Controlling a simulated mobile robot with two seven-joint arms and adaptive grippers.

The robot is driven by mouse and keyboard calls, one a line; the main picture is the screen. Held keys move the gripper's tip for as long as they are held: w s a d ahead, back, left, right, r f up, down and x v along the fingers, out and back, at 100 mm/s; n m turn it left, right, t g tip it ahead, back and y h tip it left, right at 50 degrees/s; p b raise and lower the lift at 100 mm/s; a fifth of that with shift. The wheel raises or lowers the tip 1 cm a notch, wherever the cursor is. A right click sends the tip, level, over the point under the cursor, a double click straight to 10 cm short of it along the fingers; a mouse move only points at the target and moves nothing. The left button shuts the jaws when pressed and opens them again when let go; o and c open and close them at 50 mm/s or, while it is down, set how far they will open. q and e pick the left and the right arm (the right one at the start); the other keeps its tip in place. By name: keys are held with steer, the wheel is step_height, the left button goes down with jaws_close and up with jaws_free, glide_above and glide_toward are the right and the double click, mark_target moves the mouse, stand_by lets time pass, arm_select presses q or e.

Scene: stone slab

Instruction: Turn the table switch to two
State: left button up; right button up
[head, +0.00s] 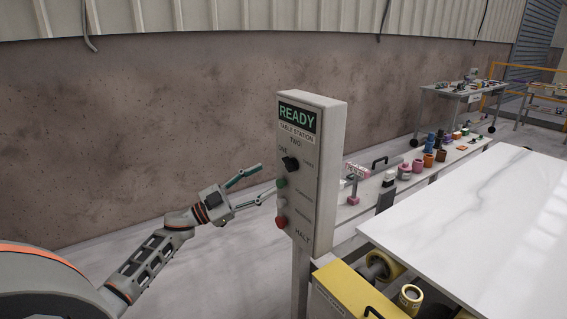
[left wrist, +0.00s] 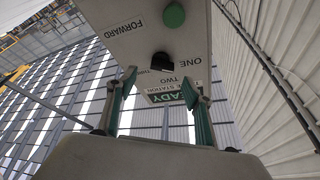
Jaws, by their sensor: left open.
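The table station panel (head: 318,200) is a grey upright box on a post, with a green READY sign at its top. Its black rotary switch (head: 290,163) sits under the word TWO, with other position labels beside it. The switch also shows in the left wrist view (left wrist: 162,62), close to the labels ONE, TWO and a partly hidden THREE. I cannot tell surely which label it points to. My left gripper (head: 267,178) is open and empty, just left of the panel face. In the left wrist view its fingertips (left wrist: 160,82) are spread to either side of the switch's line, apart from it.
Below the switch are a green button (head: 281,183), a pale button (head: 281,203) and a red button (head: 281,222). A white stone slab (head: 490,215) lies at the right. A yellow machine (head: 350,295) stands at the panel's foot. The floor left of the panel is clear.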

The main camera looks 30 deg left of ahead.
mark_target(285, 166)
arm_select(q)
steer(key=x, duration=0.2)
steer(key=p+x, duration=0.1)
steer(key=x, duration=0.2)
steer(key=r+x, duration=0.1)
steer(key=x, duration=0.2)
steer(key=shift+s+a, duration=0.15)
steer(key=shift+f, duration=0.1)
steer(key=c, duration=1.1)
